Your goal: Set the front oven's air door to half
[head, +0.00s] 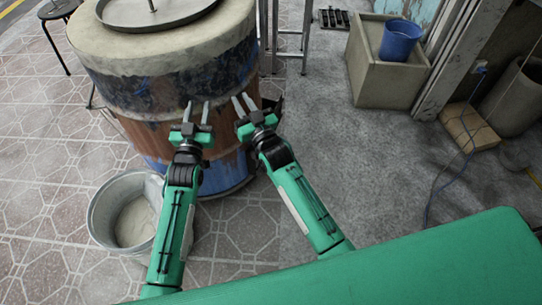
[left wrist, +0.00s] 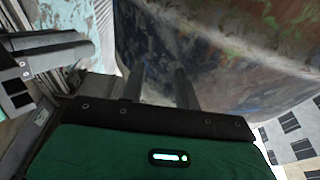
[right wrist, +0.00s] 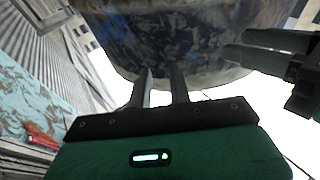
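The barrel oven (head: 150,70), with a pale rim, painted dark blue and rust sides and a round metal lid (head: 155,10), stands in front of me. My left gripper (head: 197,108) is at its side, fingers apart and empty; they show in the left wrist view (left wrist: 160,88) against the painted wall. My right gripper (head: 243,103) is just right of it by the barrel's right side, also open and empty, as the right wrist view (right wrist: 160,88) shows. I cannot tell whether either touches the barrel. The air door cannot be made out in any view.
A metal bucket (head: 102,213) with pale contents stands left of my left arm. A dark part (head: 272,112) juts from the barrel's right side. A concrete planter (head: 372,80) with a blue bucket (head: 400,40) stands at upper right. Grey floor between is free.

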